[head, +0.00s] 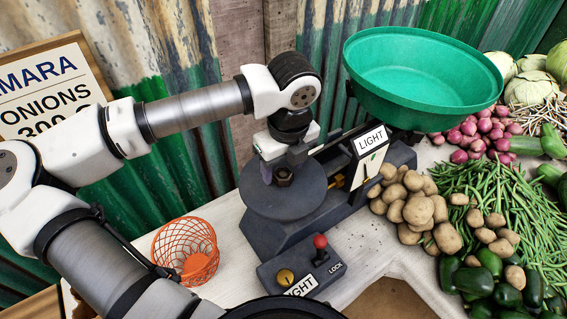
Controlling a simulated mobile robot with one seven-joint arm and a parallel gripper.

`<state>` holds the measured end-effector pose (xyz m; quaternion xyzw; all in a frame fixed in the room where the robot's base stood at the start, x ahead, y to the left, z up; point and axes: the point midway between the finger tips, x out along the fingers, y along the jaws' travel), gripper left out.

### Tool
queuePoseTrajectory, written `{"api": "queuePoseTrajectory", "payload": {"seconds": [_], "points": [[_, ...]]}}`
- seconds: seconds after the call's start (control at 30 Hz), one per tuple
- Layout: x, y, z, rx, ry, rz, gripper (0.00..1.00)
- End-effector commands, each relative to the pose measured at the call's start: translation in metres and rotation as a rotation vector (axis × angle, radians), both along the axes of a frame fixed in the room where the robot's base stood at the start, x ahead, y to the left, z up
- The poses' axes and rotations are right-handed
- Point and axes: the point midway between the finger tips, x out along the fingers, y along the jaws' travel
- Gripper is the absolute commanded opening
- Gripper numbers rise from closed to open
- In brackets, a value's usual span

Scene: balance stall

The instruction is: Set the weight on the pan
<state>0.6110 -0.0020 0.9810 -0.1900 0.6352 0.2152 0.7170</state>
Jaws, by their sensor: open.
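A balance scale (340,160) has a round dark plate pan (285,205) on its left and a green bowl pan (420,85) on its right. A small, dark brownish weight (284,178) sits on the dark pan, near its back. My gripper (283,170) is open and points down over the weight. Its fingertips are close around or just above the weight; I cannot tell whether they touch it. The gripper partly hides the weight's top and the back of the pan. The green bowl looks empty.
A control box with a red lever (320,242) marked LOCK stands in front of the scale. An orange wire basket (186,250) is to the left on the white table. Potatoes (412,205), green beans (500,215) and onions (475,135) crowd the right. Corrugated metal (160,60) stands behind.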

Motion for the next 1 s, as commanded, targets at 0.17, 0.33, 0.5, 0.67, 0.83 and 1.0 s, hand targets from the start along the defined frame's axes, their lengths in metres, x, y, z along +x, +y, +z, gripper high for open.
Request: {"api": "queuePoseTrajectory", "payload": {"seconds": [0.17,0.33,0.5,0.67,0.83,1.0], "points": [[0.000,0.000,0.012,0.003,-0.003,0.001,0.58],[-0.003,-0.002,0.047,0.003,-0.005,0.003,0.58],[-0.007,-0.005,0.084,0.002,-0.004,0.003,0.58],[-0.010,-0.007,0.109,0.001,-0.003,0.002,0.58],[-0.012,-0.008,0.121,0.000,-0.001,0.001,0.58],[-0.012,-0.008,0.122,0.001,0.001,0.000,0.58]]}}
